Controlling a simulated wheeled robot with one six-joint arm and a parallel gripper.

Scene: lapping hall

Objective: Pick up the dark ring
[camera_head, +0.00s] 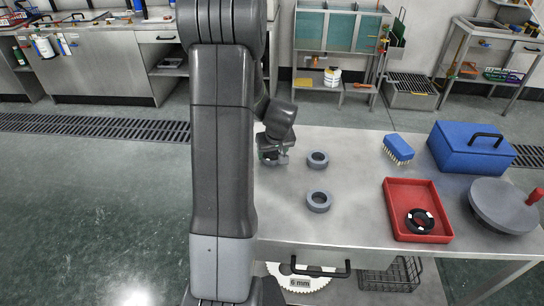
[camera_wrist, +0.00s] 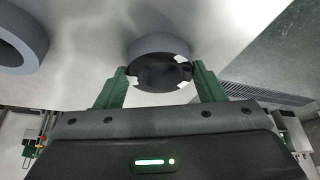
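A dark ring with white marks (camera_head: 420,221) lies in the red tray (camera_head: 394,196) on the right of the table. My gripper (camera_head: 272,157) is low over the table's left end, well away from that tray. In the wrist view, its green fingers (camera_wrist: 160,85) stand on either side of a round grey piece (camera_wrist: 160,43) with a dark, white-marked face (camera_wrist: 160,74). The fingers are very close to its sides; I cannot tell whether they press on it. Its underside is hidden.
Two grey rings stand right of my gripper, a far one (camera_head: 318,159) and a near one (camera_head: 319,201). A blue-backed brush (camera_head: 398,148), a blue box (camera_head: 470,148) and a grey disc with a red handle (camera_head: 505,206) are further right. The table's middle is clear.

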